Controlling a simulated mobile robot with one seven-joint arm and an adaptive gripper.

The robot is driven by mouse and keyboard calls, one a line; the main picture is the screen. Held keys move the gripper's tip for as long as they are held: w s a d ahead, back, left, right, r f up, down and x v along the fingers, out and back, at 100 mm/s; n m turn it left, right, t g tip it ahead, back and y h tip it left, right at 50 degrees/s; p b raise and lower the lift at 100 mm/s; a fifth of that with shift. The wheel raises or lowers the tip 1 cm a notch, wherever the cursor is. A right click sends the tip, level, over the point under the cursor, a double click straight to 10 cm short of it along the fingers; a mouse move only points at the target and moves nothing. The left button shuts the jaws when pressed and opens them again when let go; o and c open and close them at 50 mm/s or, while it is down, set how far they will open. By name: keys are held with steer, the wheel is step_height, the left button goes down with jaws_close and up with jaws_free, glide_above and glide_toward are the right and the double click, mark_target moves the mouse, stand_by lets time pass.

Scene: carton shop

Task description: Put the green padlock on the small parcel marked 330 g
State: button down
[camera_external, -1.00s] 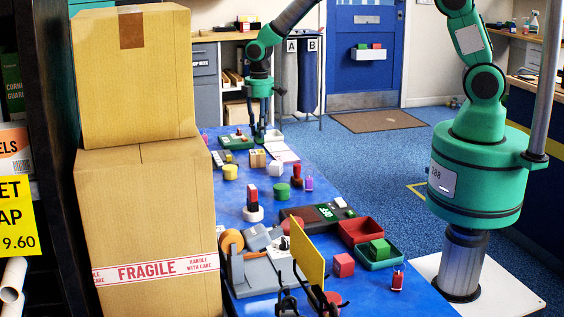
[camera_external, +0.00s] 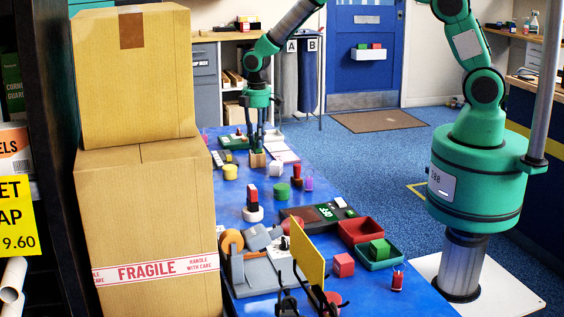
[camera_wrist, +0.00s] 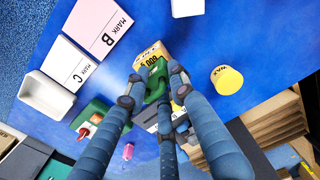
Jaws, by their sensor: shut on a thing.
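My gripper (camera_external: 258,148) is low over the far part of the blue table in the external view. In the wrist view my gripper (camera_wrist: 155,85) is shut on a green piece, the green padlock (camera_wrist: 154,80). A small tan parcel (camera_wrist: 149,54) with a printed weight label is right beside and partly under the padlock; I cannot read the label surely, nor tell whether they touch. The parcel also shows below my fingers in the external view (camera_external: 257,161). A grey printed block (camera_wrist: 146,118) is partly hidden behind my fingers.
A yellow cylinder (camera_wrist: 227,79) stands near the parcel. Cards marked B (camera_wrist: 101,27) and C (camera_wrist: 72,62), a white tray (camera_wrist: 47,94) and a green case (camera_wrist: 92,122) lie around. Tall cartons (camera_external: 145,220) stand along the table's left side.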

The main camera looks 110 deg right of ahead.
stand_by(0.3)
steer(key=c, duration=1.5)
jaws_free()
steer(key=shift+f, duration=0.1)
steer(key=shift+o, duration=0.2)
step_height(320, 180, up, 12)
steer(key=p, duration=0.3)
steer(key=shift+r, duration=0.25)
